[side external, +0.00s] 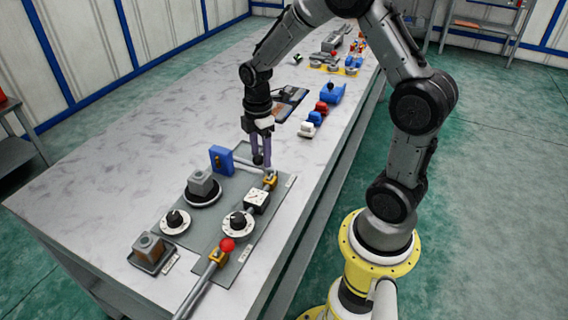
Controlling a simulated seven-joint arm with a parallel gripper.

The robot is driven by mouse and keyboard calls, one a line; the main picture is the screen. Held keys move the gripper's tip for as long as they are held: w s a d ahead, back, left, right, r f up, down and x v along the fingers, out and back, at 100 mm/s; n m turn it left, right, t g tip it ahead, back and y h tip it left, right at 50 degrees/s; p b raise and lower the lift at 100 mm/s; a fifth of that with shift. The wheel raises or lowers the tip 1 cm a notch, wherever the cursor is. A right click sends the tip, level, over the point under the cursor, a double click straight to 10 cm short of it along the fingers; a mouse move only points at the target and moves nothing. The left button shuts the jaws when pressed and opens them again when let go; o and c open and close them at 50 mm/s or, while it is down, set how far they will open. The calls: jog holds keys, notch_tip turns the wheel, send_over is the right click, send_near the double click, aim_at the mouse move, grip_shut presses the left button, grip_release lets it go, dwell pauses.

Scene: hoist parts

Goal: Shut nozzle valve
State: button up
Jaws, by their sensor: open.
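A pipe runs along the right side of a grey panel (198,232). Two yellow valve bodies sit on it, and I cannot tell from the labels which is the nozzle valve. The near valve (217,258) has a red ball knob (227,244) beside its top. The far valve (270,181) is small and partly unclear, with no red knob visible. My gripper (261,161) points down just behind the far valve, above the panel's far end. It is open and seems to hold nothing. Whether its fingers touch the valve or pipe cannot be told.
On the panel are a white gauge box (256,201), two round dials (175,221) (238,224), a grey block on a round base (202,187) and a blue block (221,160). The table's left side is clear.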

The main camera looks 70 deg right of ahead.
jog(key=shift+s+r, duration=0.2)
jog(key=shift+r, duration=2.65)
jog(key=shift+a, duration=0.1)
jog(key=s+a+r+t, duration=0.2)
jog(key=s+a+r, duration=0.15)
jog(key=r, duration=0.25)
jog(key=s+a+r+t, duration=0.2)
jog(key=a+r, duration=0.2)
jog(key=r, duration=0.3)
jog(key=s+a+f+m+t, duration=0.1)
jog(key=s+a+m, duration=0.1)
jog(key=s+m, duration=0.9)
jog(key=shift+s+a+f+m+t, duration=0.3)
jog(key=shift+a+f+m, duration=0.1)
jog(key=shift+m, duration=0.1)
